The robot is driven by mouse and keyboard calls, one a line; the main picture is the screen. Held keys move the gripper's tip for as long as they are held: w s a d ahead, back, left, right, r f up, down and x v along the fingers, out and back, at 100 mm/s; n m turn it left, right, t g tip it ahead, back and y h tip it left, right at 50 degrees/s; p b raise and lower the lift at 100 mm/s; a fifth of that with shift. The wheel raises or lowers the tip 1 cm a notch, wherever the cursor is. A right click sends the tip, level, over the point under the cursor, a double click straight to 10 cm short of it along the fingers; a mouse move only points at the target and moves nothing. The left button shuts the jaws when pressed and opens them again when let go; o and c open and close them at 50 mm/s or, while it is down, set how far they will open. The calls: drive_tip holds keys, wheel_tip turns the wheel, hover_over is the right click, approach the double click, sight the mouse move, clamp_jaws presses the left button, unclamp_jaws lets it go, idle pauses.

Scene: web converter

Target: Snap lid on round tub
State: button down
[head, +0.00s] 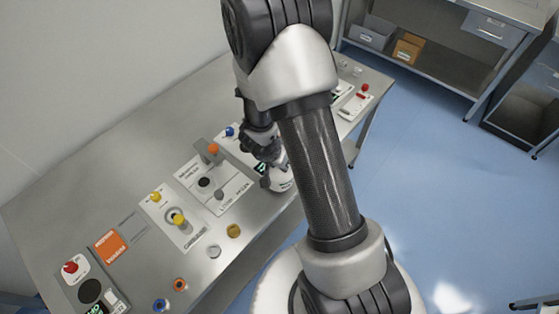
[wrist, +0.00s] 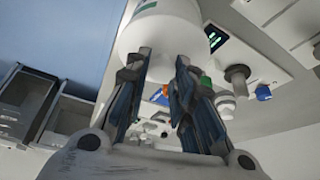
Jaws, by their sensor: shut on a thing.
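A white round tub with a green-marked label (wrist: 160,32) fills the top of the wrist view. My gripper (wrist: 162,62) is shut on it, with a dark finger on each side of its lower part. In the head view the white tub (head: 281,180) shows at the front edge of the steel bench, below my gripper (head: 270,160), partly hidden by my arm. I cannot tell whether it rests on the bench or hangs just above it. I cannot make out a separate lid for certain in either view.
The steel bench (head: 125,225) carries a panel with an orange knob (head: 213,149), a panel with yellow knobs (head: 179,221), a red button box (head: 71,267) and small discs, one yellow (head: 233,230). A shelf unit (head: 447,72) stands behind. Blue floor is clear at right.

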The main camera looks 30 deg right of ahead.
drive_tip(key=c, duration=1.3)
unclamp_jaws()
drive_tip(key=shift+o, duration=0.4)
drive_tip(key=o, duration=0.4)
drive_tip(key=shift+r, duration=0.1)
drive_tip(key=shift+r+p, duration=3.45)
drive_tip(key=shift+p, duration=0.5)
